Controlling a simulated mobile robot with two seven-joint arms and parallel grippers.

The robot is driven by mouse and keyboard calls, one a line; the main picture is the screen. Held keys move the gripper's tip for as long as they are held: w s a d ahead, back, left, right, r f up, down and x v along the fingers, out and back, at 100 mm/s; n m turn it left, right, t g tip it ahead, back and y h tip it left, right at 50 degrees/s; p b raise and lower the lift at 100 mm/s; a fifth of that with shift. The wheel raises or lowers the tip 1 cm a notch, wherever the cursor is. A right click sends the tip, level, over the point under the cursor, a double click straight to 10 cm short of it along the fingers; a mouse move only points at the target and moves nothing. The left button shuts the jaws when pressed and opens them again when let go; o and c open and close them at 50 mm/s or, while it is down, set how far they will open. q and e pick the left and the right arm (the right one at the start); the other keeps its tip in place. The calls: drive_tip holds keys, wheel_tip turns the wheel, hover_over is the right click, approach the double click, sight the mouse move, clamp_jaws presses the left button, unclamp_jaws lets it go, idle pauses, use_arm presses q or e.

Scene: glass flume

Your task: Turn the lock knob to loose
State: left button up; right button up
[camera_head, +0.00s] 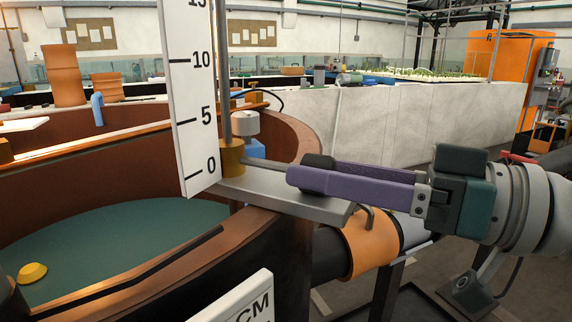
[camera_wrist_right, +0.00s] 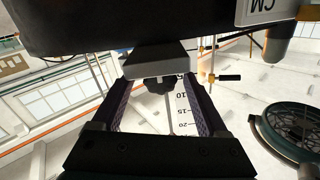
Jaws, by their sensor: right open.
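The lock knob is a dark lobed knob (camera_head: 318,161) above the grey bracket (camera_head: 262,194) of the gauge stand. In the wrist view the knob (camera_wrist_right: 158,86) shows between my two fingers, with a gap visible on each side. My right gripper (camera_head: 305,172) comes in from the right with its purple fingers spread. The near finger hides the lower part of the knob in the head view. The right gripper (camera_wrist_right: 158,88) also shows in the wrist view, open. I cannot read any loose or tight mark. My left gripper is not in view.
A white scale board (camera_head: 195,110) and a brass collar (camera_head: 232,157) stand left of the knob. The brown curved tank wall (camera_head: 290,135) runs behind and below. An orange pipe band (camera_head: 368,245) lies under my right gripper. A white CM sign (camera_head: 240,302) is in front.

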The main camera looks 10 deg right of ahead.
drive_tip(key=shift+w+a, duration=0.45)
drive_tip(key=shift+a, duration=0.15)
clamp_jaws()
